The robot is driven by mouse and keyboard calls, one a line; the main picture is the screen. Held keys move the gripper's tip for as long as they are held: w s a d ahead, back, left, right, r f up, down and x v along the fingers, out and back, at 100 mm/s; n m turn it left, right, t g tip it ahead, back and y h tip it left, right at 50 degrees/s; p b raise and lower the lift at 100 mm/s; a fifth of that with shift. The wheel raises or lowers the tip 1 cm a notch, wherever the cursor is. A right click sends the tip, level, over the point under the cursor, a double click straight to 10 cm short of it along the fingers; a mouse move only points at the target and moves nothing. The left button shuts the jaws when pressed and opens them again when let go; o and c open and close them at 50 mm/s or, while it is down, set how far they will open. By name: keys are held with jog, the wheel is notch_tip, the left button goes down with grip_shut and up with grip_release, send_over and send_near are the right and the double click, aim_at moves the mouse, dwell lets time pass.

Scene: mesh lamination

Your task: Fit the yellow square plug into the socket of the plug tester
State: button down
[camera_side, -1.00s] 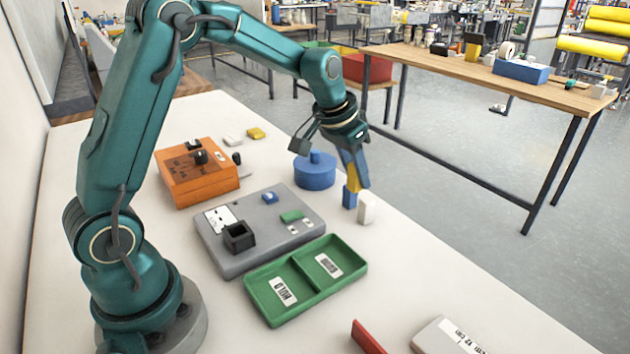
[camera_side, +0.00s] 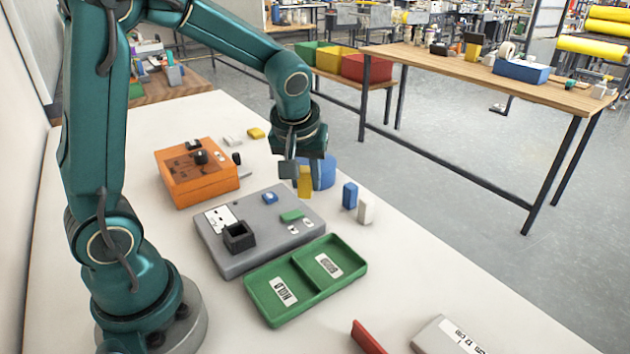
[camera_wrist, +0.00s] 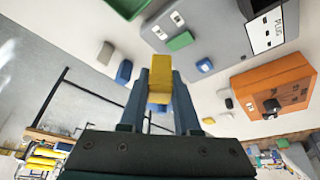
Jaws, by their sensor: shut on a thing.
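The yellow square plug (camera_side: 305,184) is held between the jaws of my gripper (camera_side: 303,172), above the far right edge of the grey plug tester. In the wrist view the plug (camera_wrist: 160,82) shows between the two blue fingers of my gripper (camera_wrist: 160,90). The grey plug tester (camera_side: 228,261) lies on the white table. Its black square socket (camera_side: 239,237) stands up near its front left and looks empty. The plug is apart from the socket, higher and to the right of it.
A blue block (camera_side: 350,196) and a white block (camera_side: 366,210) stand right of the tester. A blue round part (camera_side: 326,172) is behind my gripper. An orange box (camera_side: 190,184) is at the back left. A green two-part tray (camera_side: 275,308) lies in front.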

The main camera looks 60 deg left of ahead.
jog(key=s+a+r+n+g, duration=0.1)
jog(key=s+r+n, duration=0.1)
jog(key=s+n, duration=0.2)
jog(key=s+a+r+n+g+y, duration=0.1)
jog(key=s+n+g, duration=0.1)
jog(key=s+n, duration=0.3)
jog(key=s, duration=0.4)
jog(key=shift+r, duration=0.4)
jog(key=shift+f, duration=0.1)
send_over(234, 227)
jog(key=d, duration=0.1)
jog(key=shift+d+f, duration=0.2)
jog(key=shift+f, duration=2.6)
jog(key=shift+f, duration=0.9)
jog(key=c, duration=0.5)
grip_release()
jog(key=shift+c, duration=0.2)
